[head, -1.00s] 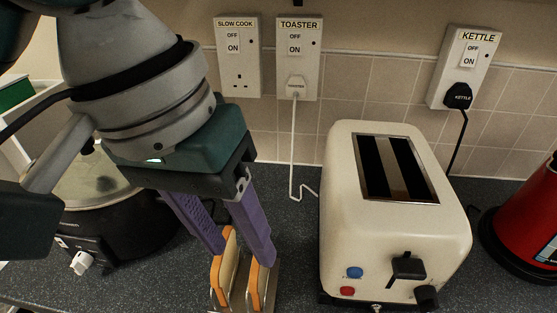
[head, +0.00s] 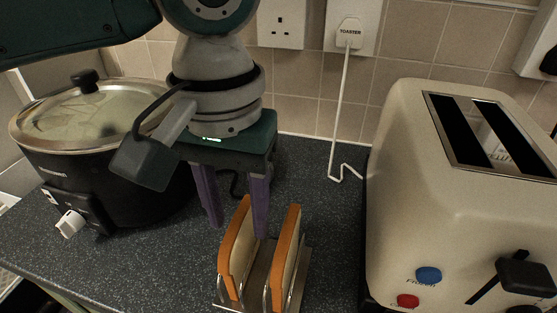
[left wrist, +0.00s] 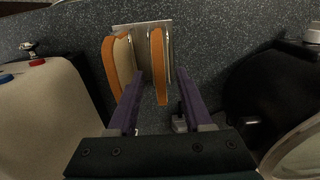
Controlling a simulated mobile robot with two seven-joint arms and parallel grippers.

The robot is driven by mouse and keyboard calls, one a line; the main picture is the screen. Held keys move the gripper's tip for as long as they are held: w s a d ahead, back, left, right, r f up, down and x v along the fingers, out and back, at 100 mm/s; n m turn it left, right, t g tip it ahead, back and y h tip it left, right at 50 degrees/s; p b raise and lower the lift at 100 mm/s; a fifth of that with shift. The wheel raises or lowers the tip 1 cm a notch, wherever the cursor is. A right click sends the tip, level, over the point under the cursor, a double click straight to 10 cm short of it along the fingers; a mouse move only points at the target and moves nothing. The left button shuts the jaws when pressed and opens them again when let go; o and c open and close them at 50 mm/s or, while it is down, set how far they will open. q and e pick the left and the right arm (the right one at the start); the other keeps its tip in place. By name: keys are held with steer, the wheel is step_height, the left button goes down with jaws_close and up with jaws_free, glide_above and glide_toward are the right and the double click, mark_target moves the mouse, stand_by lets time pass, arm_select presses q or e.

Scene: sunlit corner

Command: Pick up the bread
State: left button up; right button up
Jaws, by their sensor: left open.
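Two slices of bread with brown crusts stand upright in a metal rack (head: 225,303) on the worktop. The left slice (head: 238,250) and the right slice (head: 283,258) are apart. My left gripper (head: 237,230) is open and empty, pointing down at the far end of the rack. Its purple fingers appear on either side of the left slice's line, with the right finger partly behind that slice. In the left wrist view this slice (left wrist: 158,65) shows between the open fingers (left wrist: 158,115), and the other slice (left wrist: 114,65) lies left of them. My right gripper is not in view.
A cream toaster (head: 425,190) stands close on the right of the rack. A black slow cooker (head: 90,185) with a glass lid stands on the left. Wall sockets and a white cord (head: 341,110) are behind. Speckled worktop (head: 160,265) is clear left of the rack.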

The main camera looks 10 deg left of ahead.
mark_target(243, 247)
arm_select(q)
step_height(243, 247, down, 2)
steer(key=shift+f, duration=0.2)
jaws_close()
stand_by(0.5)
